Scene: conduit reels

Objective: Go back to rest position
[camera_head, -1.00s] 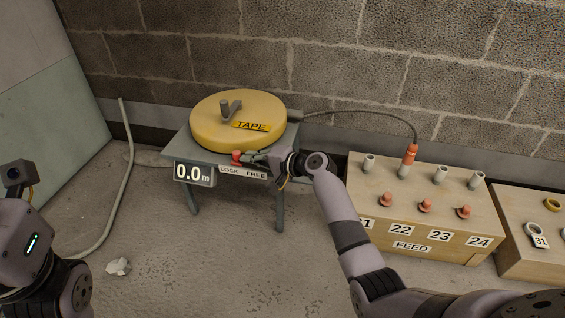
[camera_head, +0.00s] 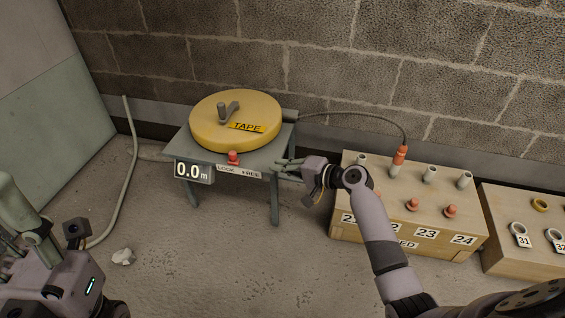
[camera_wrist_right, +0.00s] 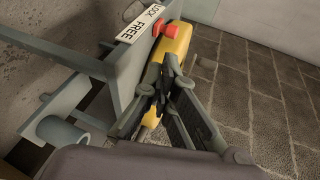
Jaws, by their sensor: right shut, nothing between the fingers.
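My right gripper (camera_head: 280,168) is shut and empty at the front right edge of the reel table (camera_head: 262,163). Its fingertips are to the right of the red lock knob (camera_head: 233,157) and apart from it. In the right wrist view its fingers (camera_wrist_right: 158,98) come together below the red knob (camera_wrist_right: 166,29), with the yellow reel behind them. The yellow tape reel (camera_head: 205,128) lies flat on the table. My left gripper (camera_head: 12,246) is at the lower left, partly cut off by the frame edge, and its opening cannot be told.
A wooden feed box (camera_head: 350,232) with upright tubes and red knobs stands right of the table, behind my right forearm. A second box (camera_head: 500,225) holds ring tags. A cable runs from the reel to an orange-tipped tube (camera_head: 400,155). The floor in front is open.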

